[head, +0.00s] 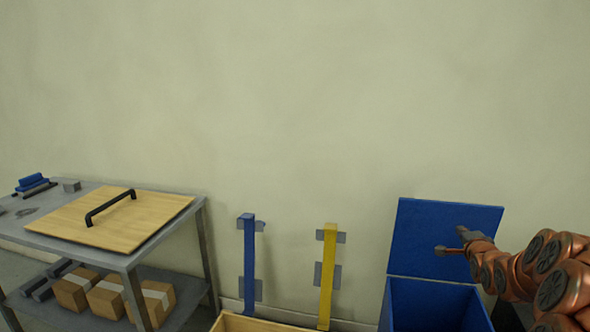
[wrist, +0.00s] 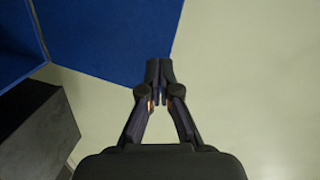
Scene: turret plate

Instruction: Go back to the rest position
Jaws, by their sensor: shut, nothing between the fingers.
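My copper-coloured arm reaches in from the right edge of the head view. My gripper (head: 456,242) is in front of the raised blue lid of a blue box (head: 436,305). In the wrist view my gripper (wrist: 159,75) has its dark fingertips together, with nothing held between them. The blue lid (head: 425,228) stands open against the wall and also fills the upper left of the wrist view (wrist: 105,35). I cannot tell whether the fingers touch the lid.
A grey cart (head: 203,235) at the left carries a wooden board (head: 150,212) with a black handle. Cardboard boxes (head: 105,297) lie on its lower shelf. A blue post (head: 249,265) and a yellow post (head: 328,275) stand at a wooden crate (head: 250,323). The wall above is bare.

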